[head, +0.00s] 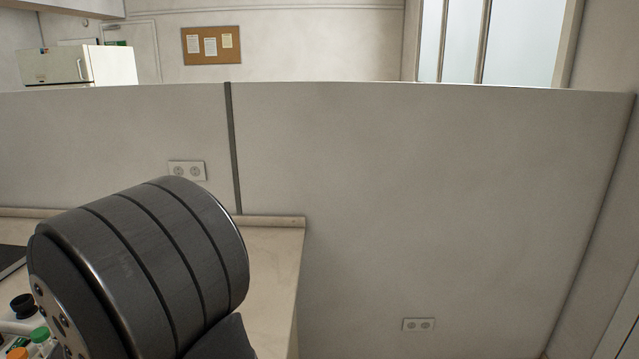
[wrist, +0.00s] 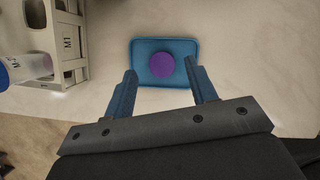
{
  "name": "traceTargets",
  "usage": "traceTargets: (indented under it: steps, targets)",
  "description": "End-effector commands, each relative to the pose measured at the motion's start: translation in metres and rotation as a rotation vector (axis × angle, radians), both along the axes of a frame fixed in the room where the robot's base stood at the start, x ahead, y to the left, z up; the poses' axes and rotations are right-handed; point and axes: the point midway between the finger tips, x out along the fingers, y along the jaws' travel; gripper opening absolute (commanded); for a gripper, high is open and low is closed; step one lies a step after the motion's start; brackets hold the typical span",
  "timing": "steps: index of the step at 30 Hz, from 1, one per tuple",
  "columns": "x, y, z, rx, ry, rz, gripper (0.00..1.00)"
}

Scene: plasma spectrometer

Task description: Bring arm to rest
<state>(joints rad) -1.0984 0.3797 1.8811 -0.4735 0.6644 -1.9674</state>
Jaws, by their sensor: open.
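My gripper (wrist: 161,84) shows in the wrist view with its two blue fingers spread apart. Nothing is held between them. Beyond the fingertips, a blue rectangular tray (wrist: 145,48) lies on the pale counter, with a round purple object (wrist: 161,64) on it. I cannot tell from above how tall the purple object is. In the head view a large dark cylindrical part of my arm fills the lower left, and the gripper itself is out of that view.
A white rack (wrist: 70,45) marked M1 stands at the left in the wrist view, beside a tube (wrist: 30,67) with a blue cap. Bottles with black (head: 23,305), green (head: 40,337) and orange (head: 19,353) caps stand lower left in the head view. A partition wall (head: 420,180) rises behind the counter (head: 270,260).

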Motion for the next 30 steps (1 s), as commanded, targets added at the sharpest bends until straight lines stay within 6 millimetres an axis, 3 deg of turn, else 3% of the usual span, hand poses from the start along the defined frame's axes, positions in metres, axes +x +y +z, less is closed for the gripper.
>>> traceTargets:
  steps: [5,11,12,30]
  targets:
    - [0.0,0.0,-0.009,-0.002,0.002,0.001,0.52]
    - [-0.001,-0.001,-0.039,-0.005,0.003,0.002,0.52]
    - [-0.003,0.0,-0.026,0.004,-0.002,0.002,0.52]
    - [-0.04,-0.01,0.067,0.004,-0.002,0.002,0.52]
